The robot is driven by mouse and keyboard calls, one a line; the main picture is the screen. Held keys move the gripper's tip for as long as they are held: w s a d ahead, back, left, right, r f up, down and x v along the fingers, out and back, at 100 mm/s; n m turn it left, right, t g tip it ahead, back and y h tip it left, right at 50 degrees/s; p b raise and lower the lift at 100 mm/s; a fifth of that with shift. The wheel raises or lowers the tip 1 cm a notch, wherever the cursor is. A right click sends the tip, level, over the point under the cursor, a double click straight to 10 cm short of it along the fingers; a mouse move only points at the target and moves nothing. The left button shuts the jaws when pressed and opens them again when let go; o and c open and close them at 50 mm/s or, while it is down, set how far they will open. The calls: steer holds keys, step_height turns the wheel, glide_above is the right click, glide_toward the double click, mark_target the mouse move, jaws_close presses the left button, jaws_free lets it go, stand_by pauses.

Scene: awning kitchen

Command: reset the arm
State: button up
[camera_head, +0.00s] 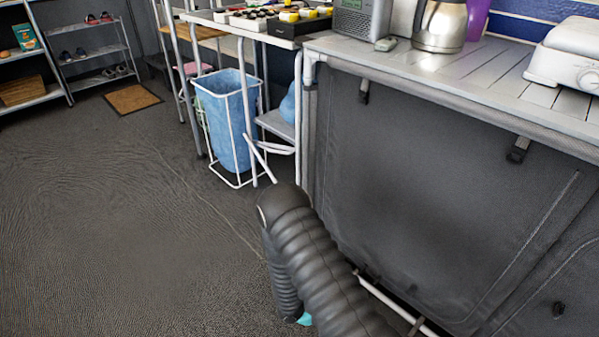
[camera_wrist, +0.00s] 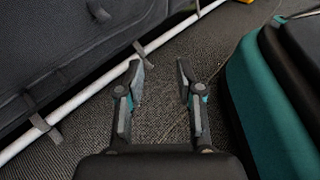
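My gripper (camera_wrist: 160,82) shows in the wrist view with its two fingers apart and nothing between them. It points down over the dark floor (camera_wrist: 165,118), beside the white rail of the fabric-sided counter. In the head view my dark ribbed arm is folded low at the bottom centre, in front of the counter (camera_head: 420,190). The gripper itself is hidden there.
A metal kettle (camera_head: 440,25) and a white appliance (camera_head: 570,55) stand on the slatted counter top (camera_head: 480,65). A blue bag in a white-framed bin (camera_head: 228,120) stands left of the counter. Shelves (camera_head: 90,55) and a doormat (camera_head: 131,99) are farther back. The floor at left is clear.

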steer(key=s+a+r+m+t+y+p, duration=0.15)
steer(key=r+m+y, duration=0.35)
steer(key=r, duration=0.8)
steer(key=s+a+r+m+y, duration=0.3)
steer(key=r+m+y, duration=0.2)
steer(key=r, duration=0.8)
steer(key=s+a+r+m+y+p, duration=0.15)
steer(key=r+m+y, duration=0.4)
steer(key=r, duration=0.65)
steer(key=s+d+r+m+t, duration=0.1)
steer(key=s+r+t, duration=0.1)
steer(key=r, duration=0.3)
steer(key=s+d+r+m+t, duration=0.1)
steer(key=s+r+t, duration=0.1)
steer(key=r, duration=0.4)
steer(key=shift+s+d+r+t+p, duration=0.3)
steer(key=shift+s+d+t+p, duration=0.05)
steer(key=shift+d+t+p, duration=0.1)
